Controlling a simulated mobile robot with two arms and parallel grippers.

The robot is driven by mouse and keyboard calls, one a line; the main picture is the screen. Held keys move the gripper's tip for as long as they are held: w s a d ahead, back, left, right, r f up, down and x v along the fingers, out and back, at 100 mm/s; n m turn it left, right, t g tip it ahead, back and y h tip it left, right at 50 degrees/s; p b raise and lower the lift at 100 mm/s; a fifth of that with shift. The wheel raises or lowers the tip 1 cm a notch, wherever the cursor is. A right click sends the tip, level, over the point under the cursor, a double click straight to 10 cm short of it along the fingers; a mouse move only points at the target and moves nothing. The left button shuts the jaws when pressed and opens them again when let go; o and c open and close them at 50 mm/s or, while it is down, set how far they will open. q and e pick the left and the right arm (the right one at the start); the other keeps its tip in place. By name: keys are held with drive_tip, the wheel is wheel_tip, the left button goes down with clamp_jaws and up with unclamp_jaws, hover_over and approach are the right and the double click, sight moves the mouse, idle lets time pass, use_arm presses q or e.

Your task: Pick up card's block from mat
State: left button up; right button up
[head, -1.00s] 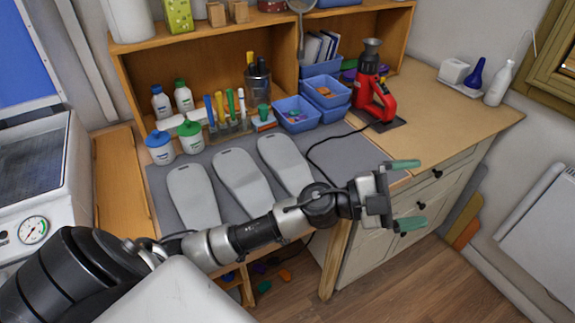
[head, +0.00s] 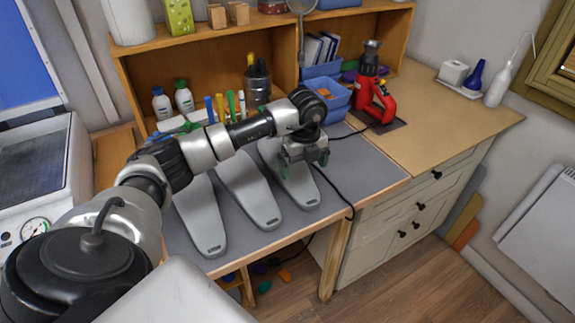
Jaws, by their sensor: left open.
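Three pale grey foot-shaped blocks lie side by side on the grey mat (head: 360,172): the left block (head: 203,222), the middle block (head: 252,190) and the right block (head: 298,185). Each has a small dark slot at its near end. My left gripper (head: 304,166) points down over the right block, open, its green fingertips seen one on each side. I cannot tell whether they touch the block. My arm hides the far ends of the blocks. No card can be read, so I cannot tell which block it names. My right gripper is not in view.
Bottles (head: 184,98), a pen rack (head: 225,108) and blue bins (head: 325,95) stand behind the mat. A red tool (head: 375,100) stands at the right, its black cable (head: 335,187) crossing the mat beside the right block. The mat's right part is otherwise clear.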

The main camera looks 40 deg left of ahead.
sight(301, 186)
use_arm(q)
drive_tip(key=shift+f, duration=0.9)
drive_tip(key=f+p, duration=0.2)
drive_tip(key=f, duration=0.2)
drive_tip(key=shift+s+f, duration=0.1)
drive_tip(key=shift+s, duration=0.1)
drive_tip(key=shift+f, duration=0.65)
drive_tip(key=c, duration=0.9)
drive_tip(key=shift+w+a+r, duration=0.1)
drive_tip(key=shift+w, duration=0.05)
drive_tip(key=shift+c, duration=0.3)
